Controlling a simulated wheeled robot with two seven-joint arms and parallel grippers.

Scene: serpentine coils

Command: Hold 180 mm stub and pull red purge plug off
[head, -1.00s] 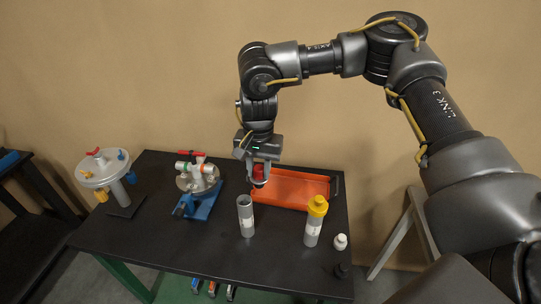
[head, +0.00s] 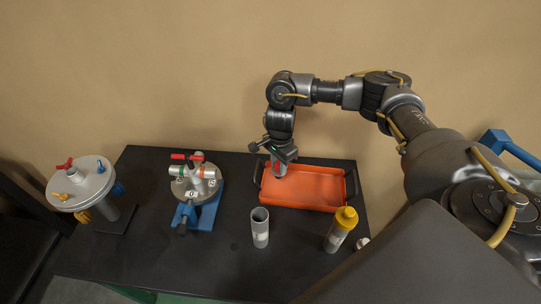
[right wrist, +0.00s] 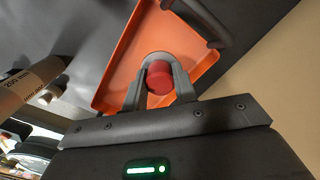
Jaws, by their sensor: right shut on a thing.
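A grey tube stub (head: 260,228) stands upright on the black table with its top open. A second grey stub (head: 334,240) with a yellow cap (head: 346,217) stands to its right. I cannot read the size labels on them in the head view. My right gripper (head: 279,168) is over the left part of the orange tray. In the right wrist view its fingers (right wrist: 160,84) are shut on the red plug (right wrist: 160,77), with the tray behind it. My left gripper is not in view.
The orange tray (head: 312,207) lies at the table's back right. A valve fixture on a blue base (head: 208,214) and a round grey fixture (head: 87,182) stand to the left. A white-capped bottle (head: 362,243) stands at the right. The front of the black table (head: 180,265) is clear.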

